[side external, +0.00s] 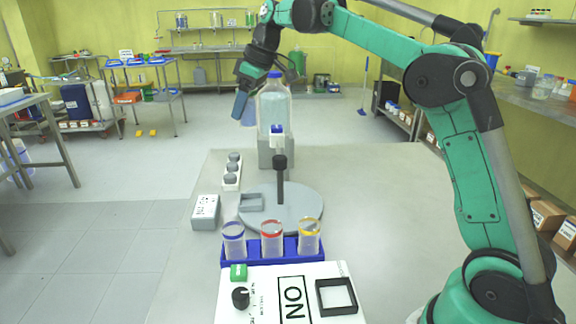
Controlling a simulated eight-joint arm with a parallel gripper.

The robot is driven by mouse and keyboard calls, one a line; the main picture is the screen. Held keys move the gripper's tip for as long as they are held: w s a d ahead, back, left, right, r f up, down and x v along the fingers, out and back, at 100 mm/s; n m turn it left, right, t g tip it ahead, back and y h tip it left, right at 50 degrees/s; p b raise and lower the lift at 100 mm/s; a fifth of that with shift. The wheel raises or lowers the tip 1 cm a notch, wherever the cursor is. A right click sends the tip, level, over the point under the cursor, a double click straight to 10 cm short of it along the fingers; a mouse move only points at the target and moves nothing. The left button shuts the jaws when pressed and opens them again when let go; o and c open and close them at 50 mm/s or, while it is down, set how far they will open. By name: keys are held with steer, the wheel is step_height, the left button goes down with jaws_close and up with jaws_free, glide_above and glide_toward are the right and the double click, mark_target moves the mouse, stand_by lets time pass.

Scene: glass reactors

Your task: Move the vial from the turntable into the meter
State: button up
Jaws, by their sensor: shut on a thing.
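My gripper (241,104) is at the upper left of the picture, high above the table and left of the large bottle. It is shut on the vial (250,115), a pale blue shape that shows only in part behind the fingers. The grey round turntable (300,205) lies mid-table, with a square holder (252,202) on its left that looks empty.
A black post (281,185) stands at the turntable. A large clear bottle (275,100) stands behind it. A blue rack (270,258) holds three ringed vials in front. A grey box (206,210) and a strip of grey knobs (233,170) sit left. The table's right side is clear.

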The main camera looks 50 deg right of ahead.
steer(key=s+a+f+n+g+y, duration=0.1)
steer(key=s+a+n, duration=0.1)
steer(key=s, duration=0.4)
steer(key=s+a+f+n, duration=0.1)
steer(key=s+a+n, duration=0.2)
steer(key=s, duration=0.3)
steer(key=shift+s+a+f+n+g+y, duration=0.35)
steer(key=shift+s+a+f+n, duration=0.5)
steer(key=shift+s+f, duration=1.6)
steer(key=shift+s+a+f+n+g+y, duration=0.1)
steer(key=shift+s+a+f+n+g, duration=0.7)
steer(key=shift+s+f, duration=1.65)
steer(key=shift+s+a+f+n+g+y, duration=0.2)
steer(key=shift+s+a+f+n, duration=0.65)
steer(key=shift+s+f, duration=1.6)
steer(key=shift+s+d+f+n, duration=0.1)
steer(key=shift+s+d+n, duration=0.2)
steer(key=shift+s, duration=0.2)
steer(key=shift+f, duration=0.45)
steer(key=shift+f, duration=0.5)
steer(key=o, duration=1.4)
steer(key=shift+o, duration=0.2)
